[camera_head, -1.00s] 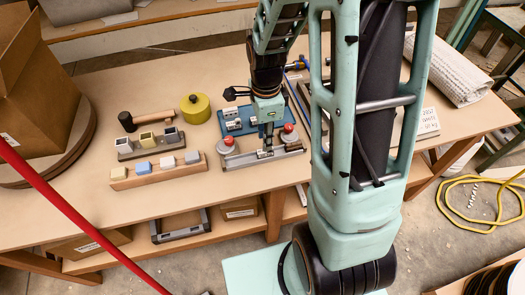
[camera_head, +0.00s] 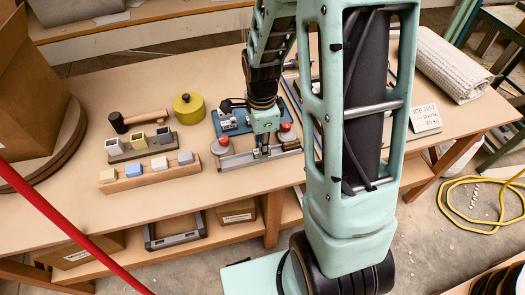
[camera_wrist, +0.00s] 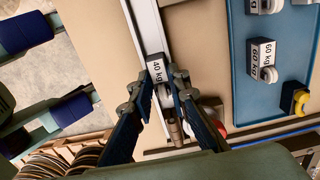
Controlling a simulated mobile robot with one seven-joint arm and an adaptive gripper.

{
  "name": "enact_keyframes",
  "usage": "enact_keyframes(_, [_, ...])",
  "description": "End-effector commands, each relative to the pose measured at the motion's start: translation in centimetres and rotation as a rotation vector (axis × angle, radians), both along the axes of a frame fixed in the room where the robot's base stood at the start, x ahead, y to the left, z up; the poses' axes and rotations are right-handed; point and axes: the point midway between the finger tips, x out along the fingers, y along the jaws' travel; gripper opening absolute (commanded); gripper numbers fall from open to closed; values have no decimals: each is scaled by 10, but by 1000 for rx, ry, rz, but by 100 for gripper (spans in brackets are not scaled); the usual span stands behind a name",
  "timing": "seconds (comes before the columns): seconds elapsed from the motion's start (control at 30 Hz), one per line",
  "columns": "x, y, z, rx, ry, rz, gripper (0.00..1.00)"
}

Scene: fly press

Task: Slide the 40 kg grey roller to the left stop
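The grey roller block labelled "40 kg" (camera_wrist: 157,68) sits on a pale rail, between my fingers in the wrist view. My gripper (camera_wrist: 160,80) is open, one finger on each side of it, with small gaps showing. In the head view my gripper (camera_head: 262,152) points down over the middle of the grey rail (camera_head: 240,159) and hides the roller. The rail has a red knob at its left end (camera_head: 223,141) and another at its right end (camera_head: 285,127). I cannot make out the left stop's contact face.
A blue tray (camera_wrist: 242,100) with blocks marked "60 kg" lies beside the rail. Left of the rail are a wooden rack of small blocks (camera_head: 130,185), a mallet (camera_head: 118,122) and a yellow pot (camera_head: 189,108). A sign (camera_head: 426,118) stands at right.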

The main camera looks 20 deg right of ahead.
Motion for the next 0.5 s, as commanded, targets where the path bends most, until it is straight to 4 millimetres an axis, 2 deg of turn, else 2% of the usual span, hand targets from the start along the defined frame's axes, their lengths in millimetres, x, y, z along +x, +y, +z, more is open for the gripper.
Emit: enact_keyframes(0.5, [0, 4, 0, 0, -1, 1, 0])
